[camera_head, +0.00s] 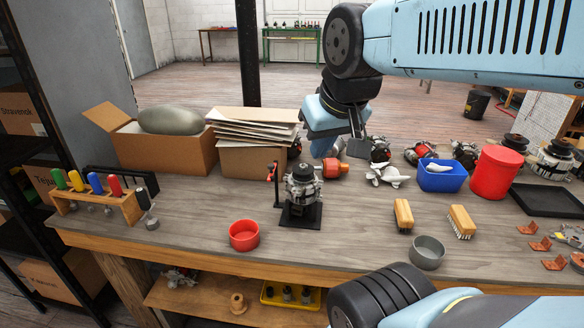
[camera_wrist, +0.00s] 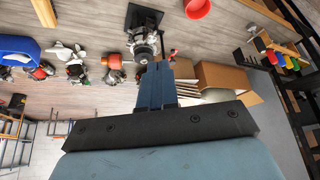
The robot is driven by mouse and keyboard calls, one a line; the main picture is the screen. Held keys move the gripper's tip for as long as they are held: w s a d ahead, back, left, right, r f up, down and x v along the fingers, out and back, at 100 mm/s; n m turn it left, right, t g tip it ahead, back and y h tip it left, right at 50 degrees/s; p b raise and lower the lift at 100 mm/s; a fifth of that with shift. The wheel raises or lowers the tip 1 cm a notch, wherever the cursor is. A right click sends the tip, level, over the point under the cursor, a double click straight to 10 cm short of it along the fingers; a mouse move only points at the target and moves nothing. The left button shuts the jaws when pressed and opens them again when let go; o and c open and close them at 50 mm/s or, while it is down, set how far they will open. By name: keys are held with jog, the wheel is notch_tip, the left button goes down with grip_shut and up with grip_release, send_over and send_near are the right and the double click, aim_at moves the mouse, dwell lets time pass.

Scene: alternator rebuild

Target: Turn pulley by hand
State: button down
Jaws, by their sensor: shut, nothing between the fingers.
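The alternator (camera_head: 302,188) stands upright on a black base plate (camera_head: 298,218) in the middle of the bench, with a dark round pulley (camera_head: 302,171) on top. A red-handled clamp stand (camera_head: 274,180) rises just left of it. My gripper (camera_head: 324,154) is above and behind the alternator, to its right in the head view. In the wrist view, the closed blue fingers of my gripper (camera_wrist: 157,66) point toward the alternator (camera_wrist: 142,40), with nothing held between them. The tips appear close to the pulley (camera_wrist: 143,56), but I cannot tell whether they touch it.
A red bowl (camera_head: 244,236) and a grey bowl (camera_head: 427,252) lie near the front edge, with two brushes (camera_head: 403,215) between. A blue bin (camera_head: 440,176), red canister (camera_head: 496,172) and loose parts are on the right. Cardboard boxes (camera_head: 252,160) and a screwdriver rack (camera_head: 100,205) are on the left.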

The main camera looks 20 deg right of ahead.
aim_at(303, 165)
jog(key=c, duration=1.9)
grip_release()
jog(key=o, duration=0.3)
jog(key=shift+w+r, duration=0.1)
jog(key=shift+w, duration=0.15)
jog(key=o, duration=1.1)
jog(key=w+d+n+g, duration=0.2)
jog(key=w+d, duration=0.1)
jog(key=w, duration=0.8)
jog(key=shift+w+d+f+g, duration=0.2)
jog(key=shift+w+d+g, duration=0.1)
jog(key=shift+g, duration=0.1)
jog(key=o, duration=0.5)
jog(key=w+d+f+n+g, duration=0.1)
jog(key=w, duration=0.2)
jog(key=w+d+f, duration=0.1)
jog(key=w+f, duration=0.1)
jog(key=w, duration=0.2)
jog(key=w+d+f+n+g, duration=0.1)
jog(key=w+f, duration=0.1)
jog(key=w, duration=0.1)
jog(key=shift+w+d+n+g, duration=0.25)
jog(key=shift+w+n+g, duration=0.05)
jog(key=shift+c, duration=0.2)
jog(key=f, duration=1.4)
jog(key=shift+w+d+f, duration=0.1)
jog(key=shift+w+d, duration=0.1)
jog(key=shift+w, duration=0.15)
